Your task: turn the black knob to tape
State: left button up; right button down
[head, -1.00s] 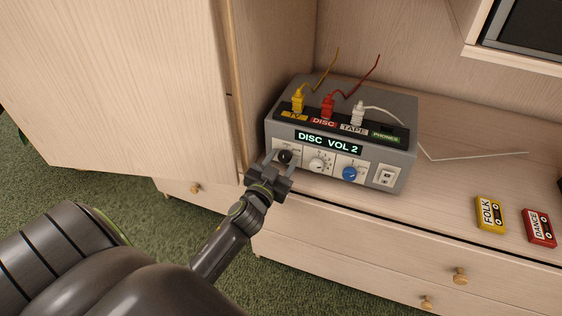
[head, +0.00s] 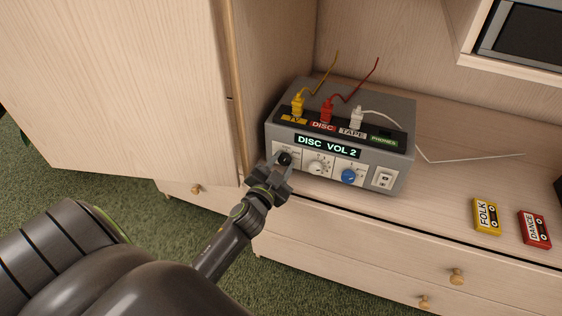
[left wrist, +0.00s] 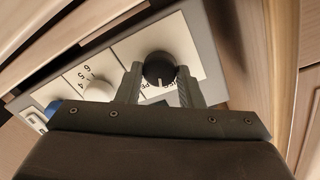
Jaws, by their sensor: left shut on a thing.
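The grey box (head: 405,165) stands on the wooden cabinet top, its display (head: 327,146) reading "DISC VOL 2". The black knob (head: 284,158) is at the left end of its front panel. In the left wrist view the black knob (left wrist: 159,69) sits between my left gripper's fingers (left wrist: 160,88), and a white mark shows on its edge. My left gripper (head: 279,164) is shut on the black knob. Its fingers and the low angle hide most of the lettering around the knob. My right gripper is not in view.
Beside the black knob are a white knob (head: 318,167), a blue knob (head: 348,176) and a switch (head: 384,180). Yellow, red and white plugs stand on top. An open cabinet door (head: 120,90) is close on the left. Yellow (head: 487,216) and red (head: 534,229) cassettes lie right.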

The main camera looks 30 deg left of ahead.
pick_arm(q)
jog(key=shift+m+p, duration=0.3)
jog(key=shift+m, duration=0.6)
jog(key=shift+d+m+p, duration=0.1)
jog(key=shift+m+p, duration=0.25)
jog(key=shift+m, duration=0.55)
jog(key=shift+m+g, duration=0.3)
jog(key=shift+m, duration=0.2)
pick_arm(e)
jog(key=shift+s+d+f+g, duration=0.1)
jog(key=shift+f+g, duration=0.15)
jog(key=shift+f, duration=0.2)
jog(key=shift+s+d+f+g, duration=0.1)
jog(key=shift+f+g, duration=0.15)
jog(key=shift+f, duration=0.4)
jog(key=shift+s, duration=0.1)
pick_arm(q)
jog(key=o, duration=1)
jog(key=shift+c, duration=0.2)
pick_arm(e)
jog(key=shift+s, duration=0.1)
